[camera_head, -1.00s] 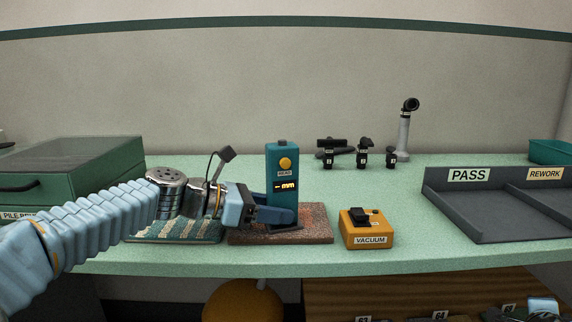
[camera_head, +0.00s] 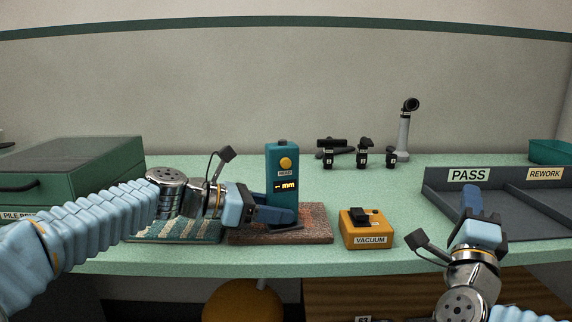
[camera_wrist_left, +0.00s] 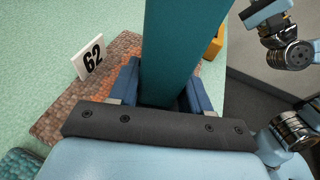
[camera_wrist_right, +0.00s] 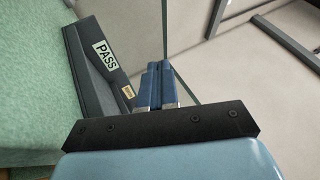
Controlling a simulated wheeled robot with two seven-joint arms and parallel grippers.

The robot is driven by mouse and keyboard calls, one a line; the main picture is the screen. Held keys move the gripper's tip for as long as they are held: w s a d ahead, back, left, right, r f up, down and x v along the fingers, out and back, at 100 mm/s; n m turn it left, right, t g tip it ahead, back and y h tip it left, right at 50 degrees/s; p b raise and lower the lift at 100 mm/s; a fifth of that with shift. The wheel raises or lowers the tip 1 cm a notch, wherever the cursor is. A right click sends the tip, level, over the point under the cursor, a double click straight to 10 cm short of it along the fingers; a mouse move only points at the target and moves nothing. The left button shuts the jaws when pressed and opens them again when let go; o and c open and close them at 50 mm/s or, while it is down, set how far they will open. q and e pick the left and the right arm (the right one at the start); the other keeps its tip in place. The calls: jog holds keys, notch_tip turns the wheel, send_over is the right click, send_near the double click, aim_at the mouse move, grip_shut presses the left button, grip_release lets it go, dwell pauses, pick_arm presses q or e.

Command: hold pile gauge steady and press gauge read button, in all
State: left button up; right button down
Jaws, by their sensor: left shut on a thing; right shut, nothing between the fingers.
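The teal pile gauge (camera_head: 283,205) stands upright on a reddish-brown carpet sample (camera_head: 318,228). Its yellow read button (camera_head: 286,163) is near the top of its front, above a READ label and a lit display (camera_head: 286,186) showing "-- mm". My left gripper (camera_head: 276,214) is shut on the lower part of the gauge; in the left wrist view its fingers (camera_wrist_left: 160,88) sit on both sides of the teal body (camera_wrist_left: 178,50). My right gripper (camera_head: 471,200) is shut and empty, at the front of the PASS tray, well right of the gauge; its fingers meet in the right wrist view (camera_wrist_right: 156,85).
An orange VACUUM box (camera_head: 366,232) stands between the gauge and my right gripper. The grey PASS/REWORK tray (camera_head: 440,196) is at the right. A green drawer cabinet (camera_head: 80,170) is at the left. Small black tools (camera_head: 362,155) stand behind.

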aim_at(286, 163)
jog(key=s+a+r+n+t+y, duration=0.1)
jog(key=s+a+n+y, duration=0.1)
jog(key=a+n+y, duration=0.4)
jog(key=s+a+r+n+t+y, duration=0.1)
jog(key=a+n+y, duration=0.5)
jog(key=a, duration=0.6)
jog(key=s+a+r+n+t+y, duration=0.1)
jog(key=s+a+n+t+y, duration=0.2)
jog(key=a+n+y, duration=0.4)
jog(key=s+a+n, duration=0.1)
jog(key=a, duration=0.2)
jog(key=shift+r+n, duration=0.4)
jog(key=w+a, duration=0.2)
jog(key=w, duration=0.6)
jog(key=shift+w, duration=0.35)
jog(key=shift+w+a, duration=0.1)
jog(key=shift+w, duration=0.3)
